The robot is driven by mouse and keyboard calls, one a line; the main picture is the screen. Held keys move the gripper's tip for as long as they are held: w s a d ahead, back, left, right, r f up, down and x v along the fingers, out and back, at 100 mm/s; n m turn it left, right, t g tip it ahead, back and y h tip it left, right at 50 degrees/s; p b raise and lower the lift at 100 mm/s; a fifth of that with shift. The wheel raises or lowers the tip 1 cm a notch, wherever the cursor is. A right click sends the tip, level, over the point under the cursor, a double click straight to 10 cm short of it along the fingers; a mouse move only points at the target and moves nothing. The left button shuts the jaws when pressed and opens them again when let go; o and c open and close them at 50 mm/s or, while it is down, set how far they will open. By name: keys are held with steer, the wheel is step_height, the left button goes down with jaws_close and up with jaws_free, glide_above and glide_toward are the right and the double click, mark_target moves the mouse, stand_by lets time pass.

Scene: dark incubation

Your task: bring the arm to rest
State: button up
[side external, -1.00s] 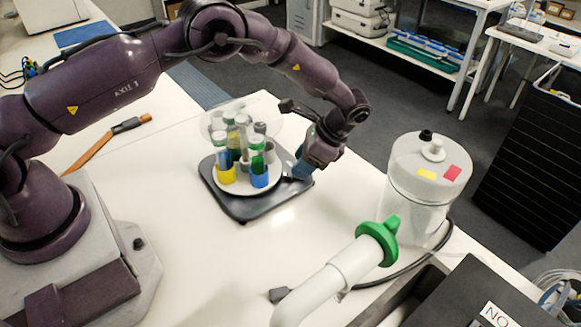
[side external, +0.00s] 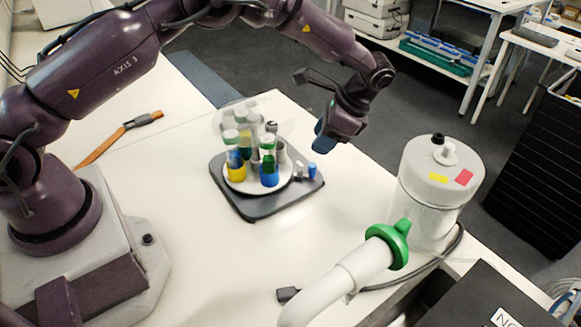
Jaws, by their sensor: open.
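My gripper (side external: 326,143) hangs in the air above the table's far edge, up and to the right of a dark square base. It is open, with nothing seen between its fingers, and is apart from everything. The dark base (side external: 252,208) carries a round white carousel (side external: 283,187) holding several capped tubes, among them one with a yellow lower part (side external: 236,170) and one with a blue lower part (side external: 269,174). A clear lid or disc behind the tubes is hard to make out. A small blue knob (side external: 312,170) shows at the base's right corner.
A clear vessel with a white lid (side external: 441,170) stands at the right. A white pipe with a green collar (side external: 392,243) is in front, beside a black cable (side external: 410,284). An orange-handled tool (side external: 105,146) lies at the left. The table's middle front is clear.

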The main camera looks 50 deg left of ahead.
steer(key=s+a+r+n+t+h, duration=0.15)
steer(key=s+r, duration=0.35)
steer(key=r, duration=0.5)
steer(key=s+a+r+n+t+h, duration=0.1)
steer(key=s+a+r+n+t, duration=0.3)
steer(key=r, duration=0.6)
steer(key=s+d+r+n+t+h, duration=0.1)
steer(key=s+r+n+t, duration=0.2)
steer(key=s, duration=1.5)
steer(key=shift+r+t, duration=0.3)
steer(key=shift+t, duration=0.15)
steer(key=shift+s+h, duration=0.1)
steer(key=shift+h, duration=0.15)
